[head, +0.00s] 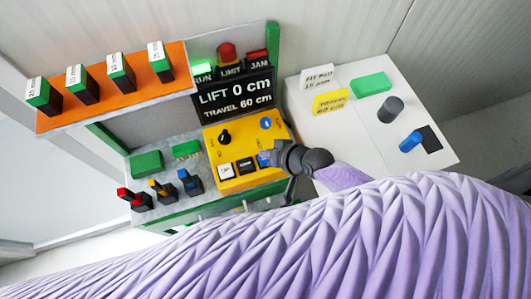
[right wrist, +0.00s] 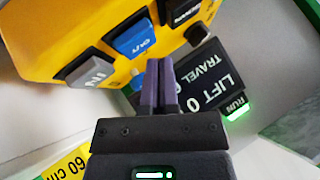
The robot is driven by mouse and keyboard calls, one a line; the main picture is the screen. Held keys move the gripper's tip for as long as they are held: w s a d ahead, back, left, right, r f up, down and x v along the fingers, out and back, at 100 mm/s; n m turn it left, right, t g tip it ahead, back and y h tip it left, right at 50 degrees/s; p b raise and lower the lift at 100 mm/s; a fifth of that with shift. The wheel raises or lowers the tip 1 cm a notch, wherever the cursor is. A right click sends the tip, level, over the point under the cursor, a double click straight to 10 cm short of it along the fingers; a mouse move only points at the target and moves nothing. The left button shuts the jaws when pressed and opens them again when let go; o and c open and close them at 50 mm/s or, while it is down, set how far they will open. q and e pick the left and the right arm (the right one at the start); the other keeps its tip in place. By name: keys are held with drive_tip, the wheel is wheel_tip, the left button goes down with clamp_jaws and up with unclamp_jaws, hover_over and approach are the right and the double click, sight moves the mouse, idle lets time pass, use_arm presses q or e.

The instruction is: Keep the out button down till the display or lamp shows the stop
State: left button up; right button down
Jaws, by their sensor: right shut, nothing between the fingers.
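The yellow control box (head: 239,178) has a black knob and several push buttons. The blue OUT button (head: 264,159) is at its right end, partly hidden by my right gripper (head: 272,155). In the right wrist view the OUT button (right wrist: 136,38) sits just left of the shut, empty fingertips (right wrist: 159,63); I cannot tell whether they touch it. The black display (head: 236,96) reads LIFT 0 cm, TRAVEL 60 cm. The green RUN lamp (head: 203,67) is bright. The red LIMIT lamp (head: 228,52) and the JAM lamp (head: 259,57) look unlit. My left gripper is not in view.
An orange shelf (head: 118,88) with several labelled blocks stands at the left. Red, yellow and blue-topped black pieces stand below it. A white board (head: 400,131) at the right holds a yellow card (head: 330,102) and other parts. The grey IN button (right wrist: 88,70) is beside OUT.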

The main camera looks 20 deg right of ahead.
wheel_tip(320, 180, up, 5)
drive_tip(key=p, duration=0.5)
drive_tip(key=shift+r, duration=0.15)
drive_tip(key=shift+f, duration=0.2)
